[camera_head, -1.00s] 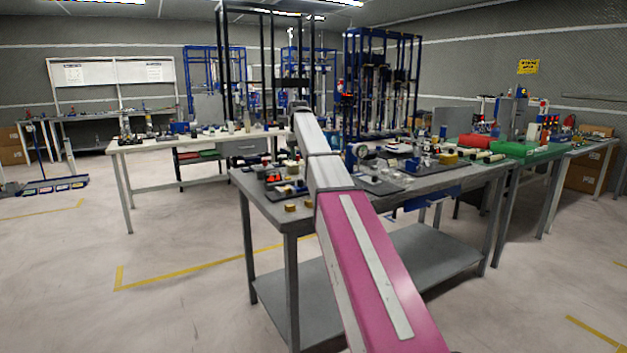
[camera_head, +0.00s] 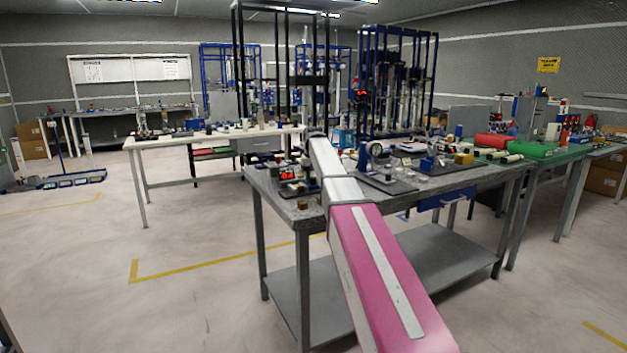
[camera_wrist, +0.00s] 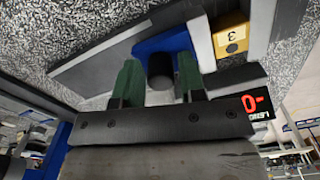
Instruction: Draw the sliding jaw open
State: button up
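In the wrist view my gripper (camera_wrist: 160,84) shows two dark green fingers, spread apart. A round black knob (camera_wrist: 160,68) is seen between them, with narrow gaps on either side. Behind the knob is a blue block (camera_wrist: 165,42) set against a long grey bar (camera_wrist: 110,55). I cannot tell for certain which of these parts is the sliding jaw. In the head view my arm hides the gripper and the knob.
A red-digit display (camera_wrist: 256,104) is close to the right of my gripper; it also shows on the grey workbench (camera_head: 462,177) in the head view. A dial instrument (camera_head: 375,149) and small parts crowd the bench. Open floor (camera_head: 200,300) is at the left.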

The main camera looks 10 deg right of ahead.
grip_shut()
jog(key=shift+w+d, duration=0.3)
jog(key=shift+d, duration=0.6)
jog(key=shift+w+d, duration=0.3)
jog(key=shift+d, duration=0.55)
grip_release()
jog(key=shift+r, duration=0.15)
notch_tip(320, 180, up, 10)
jog(key=shift+r, duration=0.25)
